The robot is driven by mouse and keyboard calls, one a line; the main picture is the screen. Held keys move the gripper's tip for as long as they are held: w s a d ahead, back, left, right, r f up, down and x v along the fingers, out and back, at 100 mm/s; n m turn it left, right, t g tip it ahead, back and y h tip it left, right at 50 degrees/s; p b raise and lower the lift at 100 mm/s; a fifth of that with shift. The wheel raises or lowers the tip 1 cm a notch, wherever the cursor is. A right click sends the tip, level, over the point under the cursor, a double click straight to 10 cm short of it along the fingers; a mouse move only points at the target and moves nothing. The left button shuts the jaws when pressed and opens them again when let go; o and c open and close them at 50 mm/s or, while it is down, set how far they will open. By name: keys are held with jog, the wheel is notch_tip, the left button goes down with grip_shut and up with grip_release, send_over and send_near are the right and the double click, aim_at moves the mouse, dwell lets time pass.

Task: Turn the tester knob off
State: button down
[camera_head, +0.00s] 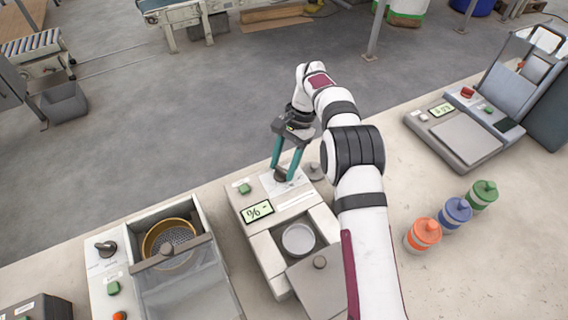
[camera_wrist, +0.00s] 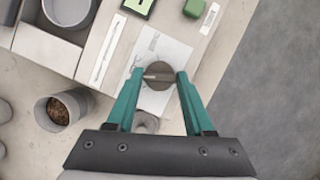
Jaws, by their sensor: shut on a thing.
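The tester (camera_head: 258,232) is a beige box on the bench with a "%" display (camera_head: 257,211), a green button (camera_head: 244,188) and a round chamber holding a pale dish (camera_head: 298,240). Its dark round knob (camera_head: 281,175) sits on a white label plate. In the wrist view the knob (camera_wrist: 160,80) lies between the fingertips, with a light mark toward the left of its face. My gripper (camera_head: 284,174) comes down from above with two teal fingers, shut on the knob. The wrist view shows the fingers (camera_wrist: 159,73) on opposite sides of it. The label's lettering is too small to read.
A pellet cup (camera_wrist: 58,110) stands beside the tester. A sieve unit (camera_head: 110,285) with its own knob is on the left. A scale (camera_head: 465,138) and orange, blue and green bottles (camera_head: 455,213) are on the right. My forearm crosses the bench right of the tester.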

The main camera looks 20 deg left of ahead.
jog(key=n+h, duration=0.1)
jog(key=n, duration=0.3)
jog(key=shift+w+a+h, duration=0.1)
jog(key=shift+h, duration=0.3)
jog(key=shift+a+n+h, duration=0.1)
jog(key=shift+n+h, duration=0.5)
jog(key=shift+n, duration=1.5)
jog(key=shift+c, duration=1.4)
grip_release()
